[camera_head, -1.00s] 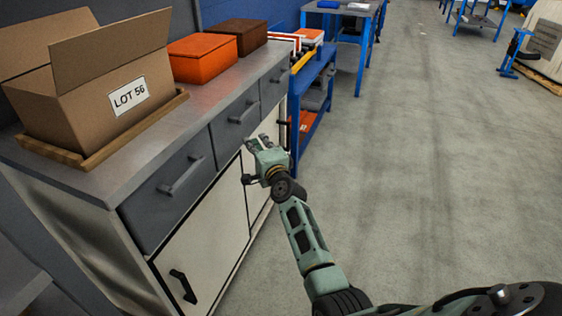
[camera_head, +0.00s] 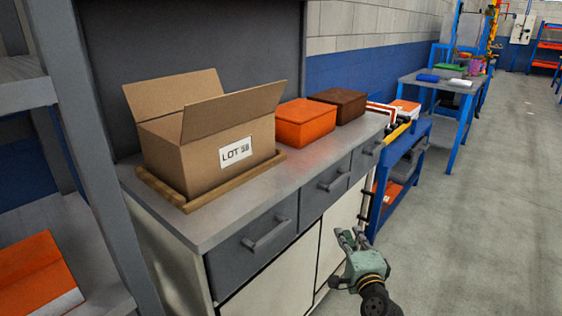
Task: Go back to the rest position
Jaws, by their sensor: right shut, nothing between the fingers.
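My right gripper (camera_head: 349,238) is green-grey and shows at the lower right of the head view. It is shut with nothing between its fingers. It is in front of the cabinet's drawers and doors, with its fingers pointing up and a little left. Whether it touches the cabinet front cannot be told. Most of my right arm is cut off by the bottom edge. My left gripper is not in view.
A grey metal cabinet (camera_head: 222,231) carries an open carton labelled LOT (camera_head: 205,155) on a wooden tray (camera_head: 184,206), an orange box (camera_head: 305,125) and a brown box (camera_head: 338,106). A blue cart (camera_head: 401,160) stands beyond. Grey shelving is at left. Floor (camera_head: 480,220) at right is clear.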

